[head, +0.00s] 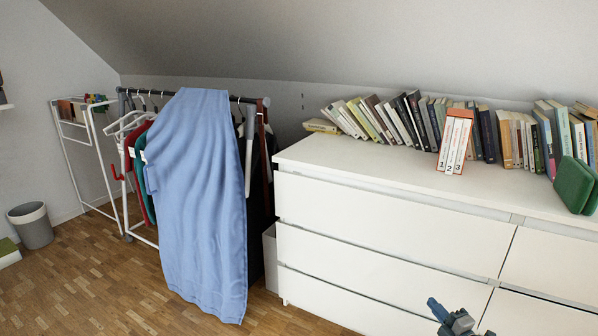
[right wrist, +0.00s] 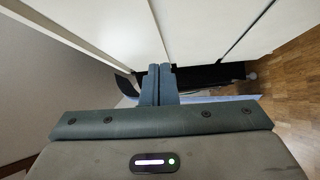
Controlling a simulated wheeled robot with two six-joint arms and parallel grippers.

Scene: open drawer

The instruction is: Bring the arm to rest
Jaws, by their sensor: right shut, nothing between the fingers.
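My right gripper (head: 440,308) shows at the bottom of the head view, in front of the white dresser (head: 375,215). In the right wrist view my right gripper (right wrist: 159,75) has its two blue-grey fingers pressed together, with nothing between them. It is apart from the drawer fronts as far as the head view shows. The dresser's drawers look closed in the head view. My left gripper is not in view.
Books (head: 405,120) line the dresser top, with a green object (head: 574,186) at its right. A clothes rack with a blue cloth (head: 203,200) stands left of the dresser. A grey bin (head: 33,228) is at far left. Wooden floor (head: 100,285) is clear at lower left.

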